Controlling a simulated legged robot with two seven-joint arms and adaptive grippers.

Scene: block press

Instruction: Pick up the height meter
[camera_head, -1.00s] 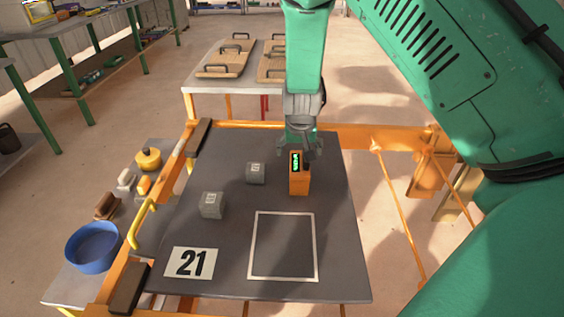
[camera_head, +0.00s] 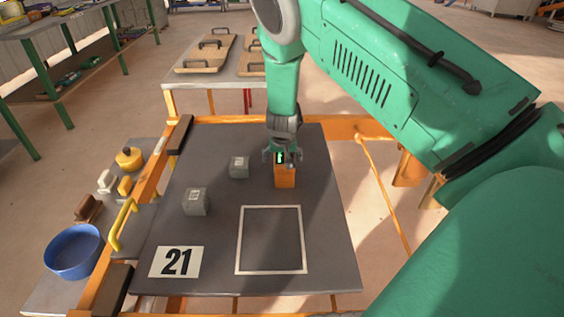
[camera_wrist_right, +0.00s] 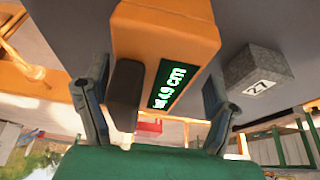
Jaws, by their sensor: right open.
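The height meter (camera_head: 285,179) is an orange block-shaped device with a green-lit display. It stands on the dark table top (camera_head: 325,225), right of two grey blocks. My right gripper (camera_head: 281,157) is over its upper end, with the fingers open. In the wrist view the height meter (camera_wrist_right: 168,40) lies between the two spread fingers, its display facing the camera and reading a value in cm. I see a gap on the right side; contact on the left side cannot be told. My left gripper is not in view.
Two grey blocks (camera_head: 239,167) (camera_head: 196,202) stand to the left; one reads 27 in the wrist view (camera_wrist_right: 258,78). A white square outline (camera_head: 271,272) and a card reading 21 (camera_head: 175,262) lie in front. A blue bowl (camera_head: 73,252) is outside the left edge.

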